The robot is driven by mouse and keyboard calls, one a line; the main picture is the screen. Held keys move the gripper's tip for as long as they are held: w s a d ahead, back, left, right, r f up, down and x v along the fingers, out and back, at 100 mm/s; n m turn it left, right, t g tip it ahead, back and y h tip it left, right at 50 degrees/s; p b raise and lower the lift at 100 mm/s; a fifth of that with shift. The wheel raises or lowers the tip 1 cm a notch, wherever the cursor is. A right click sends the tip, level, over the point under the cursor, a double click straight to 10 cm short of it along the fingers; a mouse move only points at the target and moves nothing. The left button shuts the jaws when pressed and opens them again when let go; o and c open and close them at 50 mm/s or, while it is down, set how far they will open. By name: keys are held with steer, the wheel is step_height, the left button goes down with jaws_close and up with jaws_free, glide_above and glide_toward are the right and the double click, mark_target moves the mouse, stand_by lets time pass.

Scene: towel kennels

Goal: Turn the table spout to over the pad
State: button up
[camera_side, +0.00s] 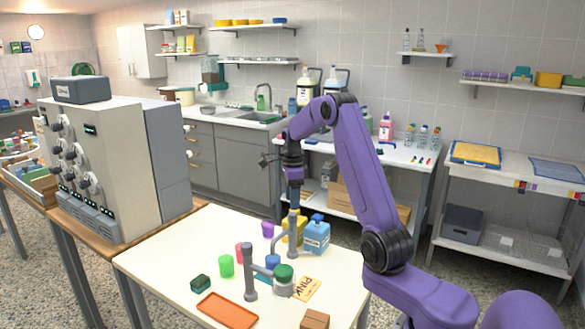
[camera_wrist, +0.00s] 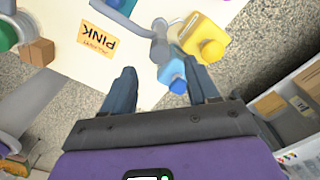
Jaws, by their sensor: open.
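My gripper (camera_side: 293,198) is open, pointing down above a grey upright post (camera_side: 292,238) near the table's back edge. A grey arm runs from this post toward the front left, so it looks like a spout. In the wrist view the post (camera_wrist: 160,46) shows just beyond my fingertips (camera_wrist: 160,70), with nothing between the fingers clearly held. A second grey post (camera_side: 250,284) stands nearer the front, with an arm reaching right over a green-lidded jar (camera_side: 284,283). An orange flat rectangle (camera_side: 227,310) lies at the front; I cannot tell whether it is the pad.
A blue bottle (camera_side: 316,237) and a yellow bottle (camera_wrist: 203,36) stand close beside the back post. A card reading PINK (camera_side: 306,288), a brown box (camera_side: 314,319), a green cup (camera_side: 226,266) and a dark green block (camera_side: 201,284) are on the white table.

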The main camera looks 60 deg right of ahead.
step_height(320, 180, up, 12)
steer(key=shift+f, duration=0.25)
stand_by(0.4)
steer(key=a+n, duration=0.9)
steer(key=a, duration=0.6)
steer(key=s+a+f+n, duration=0.1)
steer(key=s+a+n, duration=0.5)
steer(key=a+n, duration=0.55)
steer(key=s+a+f+n, duration=0.2)
steer(key=s+n, duration=0.4)
steer(key=s, duration=0.2)
steer(key=s+a+f+n, duration=0.2)
steer(key=s+a+n, duration=0.1)
steer(key=s+n, duration=0.4)
steer(key=s+a+f+n, duration=0.2)
steer(key=s+n, duration=0.4)
steer(key=s, duration=0.5)
steer(key=shift+a+f, duration=0.15)
